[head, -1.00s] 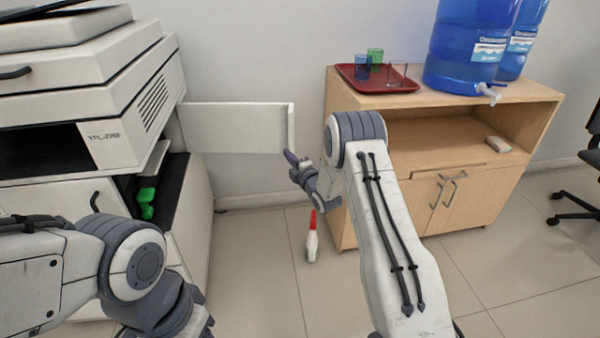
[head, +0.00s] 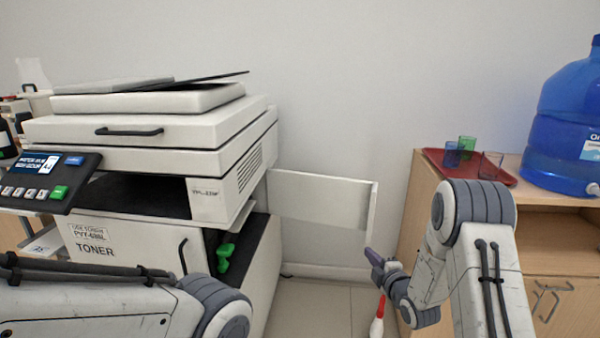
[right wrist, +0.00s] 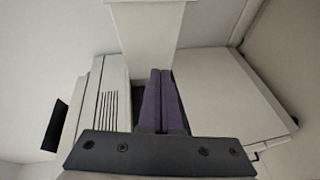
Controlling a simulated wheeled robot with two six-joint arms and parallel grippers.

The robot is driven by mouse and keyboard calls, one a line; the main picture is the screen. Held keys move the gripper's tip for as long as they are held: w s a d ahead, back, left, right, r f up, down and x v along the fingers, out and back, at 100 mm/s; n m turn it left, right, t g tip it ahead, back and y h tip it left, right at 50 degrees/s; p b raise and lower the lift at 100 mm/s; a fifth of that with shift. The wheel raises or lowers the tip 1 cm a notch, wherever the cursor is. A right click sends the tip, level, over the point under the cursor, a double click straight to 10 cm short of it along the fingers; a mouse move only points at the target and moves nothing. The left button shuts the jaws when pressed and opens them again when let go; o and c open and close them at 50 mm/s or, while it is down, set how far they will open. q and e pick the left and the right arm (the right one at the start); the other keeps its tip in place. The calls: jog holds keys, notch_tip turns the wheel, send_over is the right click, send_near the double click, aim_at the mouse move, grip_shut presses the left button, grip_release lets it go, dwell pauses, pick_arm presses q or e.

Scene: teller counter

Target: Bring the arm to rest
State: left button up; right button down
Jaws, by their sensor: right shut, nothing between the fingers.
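My right arm comes in at the right of the head view, and its gripper (head: 371,255) is by the lower free end of the printer's open white side panel (head: 320,198). I cannot tell whether it touches the panel. In the right wrist view its two purple fingers (right wrist: 161,98) are together with nothing between them. My left arm shows at the lower left of the head view. Its gripper is out of the picture.
The printer (head: 150,130) stands at the left, with a green lever (head: 225,257) in its opening. A wooden cabinet (head: 413,200) at the right bears a red tray (head: 433,157) with cups and a blue water jug (head: 560,140). A red-and-white bottle (head: 377,326) stands on the floor.

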jog(key=s+a+r+m+g, duration=0.2)
jog(key=s+a+m+g, duration=0.15)
jog(key=s+a, duration=0.45)
jog(key=s+a+r+m+g, duration=0.3)
jog(key=s+a+g, duration=0.25)
jog(key=a, duration=0.35)
jog(key=s+a+r+m+g, duration=0.1)
jog(key=s+g, duration=0.1)
jog(key=s, duration=0.7)
jog(key=s+a+r+m+g+h, duration=0.1)
jog(key=s+m+g, duration=0.1)
jog(key=s, duration=0.7)
jog(key=s+a+r+m+g, duration=0.1)
jog(key=s+g, duration=0.1)
jog(key=s, duration=0.7)
notch_tip(320, 180, up, 25)
jog(key=s+g+p, duration=0.1)
jog(key=s+p, duration=0.1)
jog(key=p, duration=2.3)
jog(key=shift+d+m+h, duration=0.3)
jog(key=shift+d+m, duration=0.05)
jog(key=shift+d, duration=0.1)
